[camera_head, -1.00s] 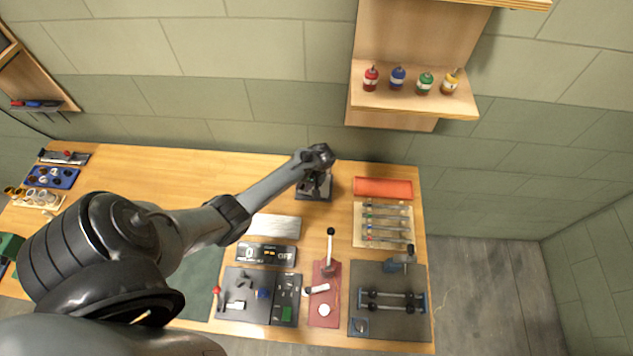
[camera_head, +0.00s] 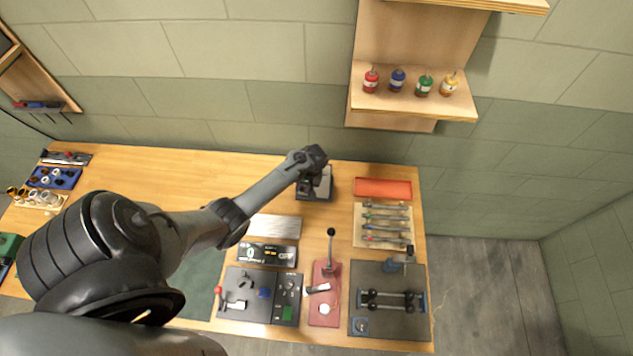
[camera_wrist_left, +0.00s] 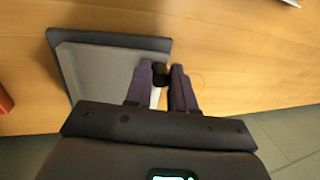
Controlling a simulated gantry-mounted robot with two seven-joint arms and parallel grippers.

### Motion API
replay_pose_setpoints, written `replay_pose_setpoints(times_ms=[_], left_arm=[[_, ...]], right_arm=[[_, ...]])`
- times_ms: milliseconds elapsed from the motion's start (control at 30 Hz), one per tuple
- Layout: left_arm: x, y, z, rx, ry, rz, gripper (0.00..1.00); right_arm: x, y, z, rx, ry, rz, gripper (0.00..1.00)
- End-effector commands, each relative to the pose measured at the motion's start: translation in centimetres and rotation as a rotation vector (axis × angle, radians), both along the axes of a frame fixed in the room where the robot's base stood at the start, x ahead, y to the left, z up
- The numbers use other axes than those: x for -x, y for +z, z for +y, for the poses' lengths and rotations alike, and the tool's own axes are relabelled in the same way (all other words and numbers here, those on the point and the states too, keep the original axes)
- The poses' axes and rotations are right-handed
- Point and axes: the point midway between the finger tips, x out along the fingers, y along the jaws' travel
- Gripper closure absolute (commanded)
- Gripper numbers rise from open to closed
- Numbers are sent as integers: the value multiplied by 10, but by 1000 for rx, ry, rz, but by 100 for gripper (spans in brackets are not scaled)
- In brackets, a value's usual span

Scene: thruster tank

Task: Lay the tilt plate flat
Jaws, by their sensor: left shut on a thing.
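The tilt plate (camera_wrist_left: 95,75) is a grey slab over a dark base (camera_wrist_left: 62,45) in the left wrist view. How far the slab tilts over its base I cannot tell. In the head view the dark unit (camera_head: 326,186) stands near the back edge of the table, partly hidden by my left wrist. My left gripper (camera_wrist_left: 161,78) is at the plate's right side in the wrist view. Its fingers are shut on a small dark knob (camera_wrist_left: 161,71). In the head view the left gripper (camera_head: 308,187) is over the unit, its fingertips hard to make out. My right gripper is not in view.
An orange-red tray (camera_head: 383,188) and a rack of tools (camera_head: 383,225) lie right of the unit. A silver plate (camera_head: 273,226) and a dark display box (camera_head: 267,254) lie in front. A lever (camera_head: 330,250) stands upright on a red base. Bare wood (camera_head: 200,170) lies to the left.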

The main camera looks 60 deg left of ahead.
Motion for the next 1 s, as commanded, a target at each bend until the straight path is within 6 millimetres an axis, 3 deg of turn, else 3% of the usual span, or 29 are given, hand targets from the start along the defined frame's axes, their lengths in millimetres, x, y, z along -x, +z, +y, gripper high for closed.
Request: replay_pose_setpoints(times_ms=[1000], left_arm=[[2,-10,0,56,-3,-75,100]], right_arm=[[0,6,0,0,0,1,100]])
